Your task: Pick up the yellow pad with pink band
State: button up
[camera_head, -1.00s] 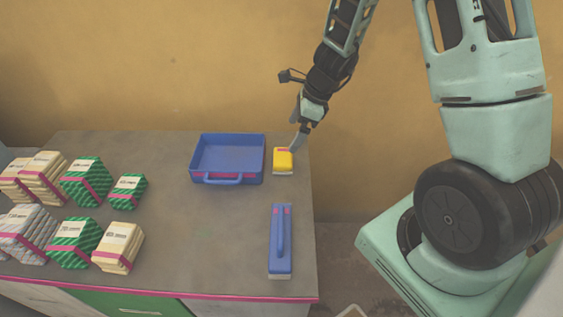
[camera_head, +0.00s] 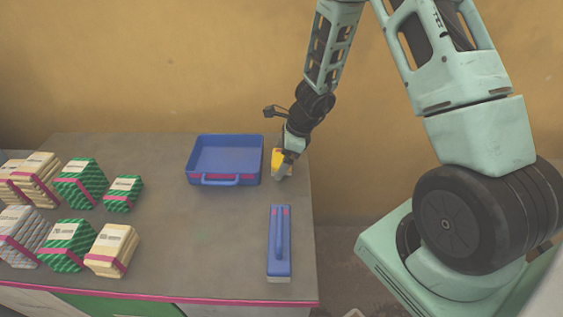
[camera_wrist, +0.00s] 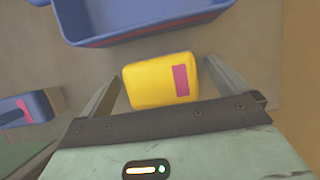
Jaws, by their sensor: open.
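The yellow pad with pink band (camera_wrist: 152,82) lies on the table just right of the blue tray. In the wrist view it sits between the two spread fingers of my gripper (camera_wrist: 168,80), with gaps on both sides. Its pink band (camera_wrist: 181,80) shows near one end. In the head view my gripper (camera_head: 283,166) is lowered over the pad (camera_head: 277,158) and hides most of it. My gripper is open and holds nothing.
The blue tray (camera_head: 191,158) stands left of the pad, close by. A blue block with a handle (camera_head: 279,265) lies nearer the front. Several banded stacks (camera_head: 112,250) fill the table's left side. The table's middle (camera_head: 190,240) is clear; its right edge is close.

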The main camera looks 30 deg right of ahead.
aim_at(281, 156)
jog(key=shift+c, duration=0.3)
jog(key=c, duration=1)
jog(key=shift+c, duration=0.2)
notch_tip(281, 156, up, 10)
jog(key=p, duration=0.3)
jog(key=shift+o, duration=0.9)
